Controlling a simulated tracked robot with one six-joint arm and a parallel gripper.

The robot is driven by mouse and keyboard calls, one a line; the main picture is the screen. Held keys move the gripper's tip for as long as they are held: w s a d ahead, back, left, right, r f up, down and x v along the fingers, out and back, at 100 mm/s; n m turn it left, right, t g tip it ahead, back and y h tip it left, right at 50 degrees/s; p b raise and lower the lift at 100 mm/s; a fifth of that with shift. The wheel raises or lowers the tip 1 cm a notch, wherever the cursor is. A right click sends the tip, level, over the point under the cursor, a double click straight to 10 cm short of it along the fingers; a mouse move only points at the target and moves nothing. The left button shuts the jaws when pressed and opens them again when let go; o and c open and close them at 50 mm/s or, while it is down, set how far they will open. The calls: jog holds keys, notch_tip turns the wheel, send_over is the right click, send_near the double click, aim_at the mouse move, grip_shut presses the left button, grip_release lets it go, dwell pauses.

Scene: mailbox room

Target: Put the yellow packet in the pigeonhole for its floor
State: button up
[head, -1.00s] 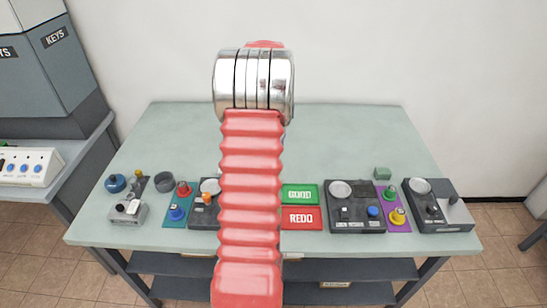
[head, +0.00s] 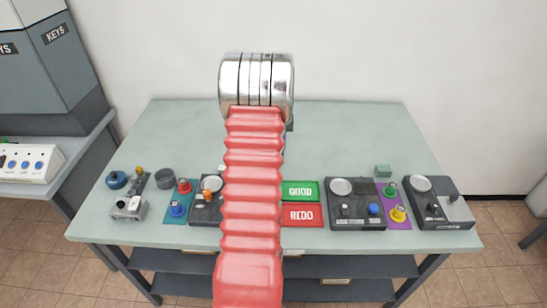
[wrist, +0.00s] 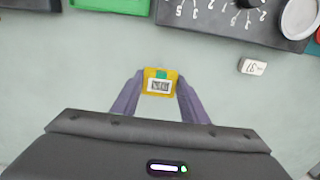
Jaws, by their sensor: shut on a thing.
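The yellow packet (wrist: 159,81) is between the two fingers of my gripper (wrist: 159,88) in the wrist view. My gripper is shut on it. The packet has a green patch at its top edge and a white label with dark marks, too small to read. Pale green table top lies below it; I cannot tell the gap. In the head view my own red arm and silver joint hide the gripper and the packet. No pigeonhole shows clearly in either view.
The table (head: 340,130) is clear at the back. Along its front stand several dial devices (head: 355,205), a green GOOD tray (head: 300,191) and a red REDO tray (head: 302,215). A grey KEYS cabinet (head: 50,70) stands at the left. A small white block (wrist: 253,67) lies on the table.

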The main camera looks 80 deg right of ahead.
jog(key=shift+f, duration=1.85)
jog(key=o, duration=1.2)
jog(key=shift+f, duration=0.1)
jog(key=shift+c, duration=0.2)
notch_tip(320, 180, up, 12)
jog(key=shift+r, duration=0.15)
